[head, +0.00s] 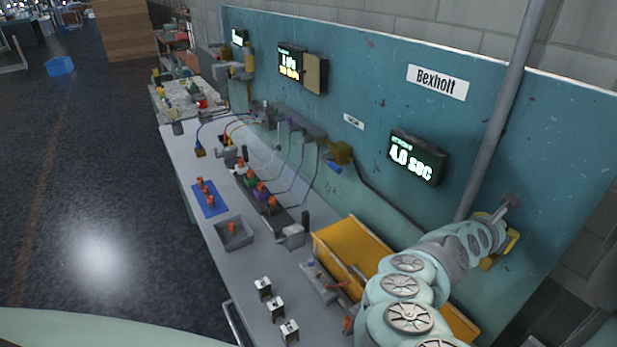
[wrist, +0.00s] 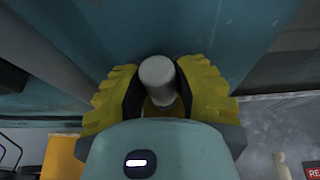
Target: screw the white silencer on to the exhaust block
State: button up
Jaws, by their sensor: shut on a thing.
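The white silencer (wrist: 158,76) is a pale, round-ended cylinder in the wrist view. My gripper (wrist: 160,88) is shut on it, with a yellow, dark-padded finger on each side. A brass-coloured part (wrist: 160,108) shows just below the silencer between the fingers; I cannot tell whether it belongs to the silencer or is the exhaust block. In the head view my gripper (head: 502,232) is at the teal wall panel, right of the grey upright pipe. My arm and gripper hide much of that spot, and I cannot make out the exhaust block with certainty.
The grey upright pipe (head: 492,130) stands close to my gripper. A yellow tray (head: 350,250) lies on the long bench (head: 190,165) below the panel. Several fittings and tubes fill the bench further left. A display (head: 417,158) hangs on the panel.

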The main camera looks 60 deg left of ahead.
grip_shut()
jog(key=shift+f+b, duration=0.15)
jog(key=shift+b, duration=0.25)
jog(key=shift+m+g+h+b, duration=0.5)
jog(key=shift+m+h+b, duration=2)
jog(key=shift+b, duration=3.25)
jog(key=shift+m+g+h+b, duration=0.8)
jog(key=shift+h+b, duration=0.5)
jog(key=shift+b, duration=1.95)
jog(key=o, duration=0.6)
grip_release()
jog(key=shift+a+y+p, duration=0.1)
jog(key=shift+y+p, duration=0.2)
jog(key=shift+p, duration=0.5)
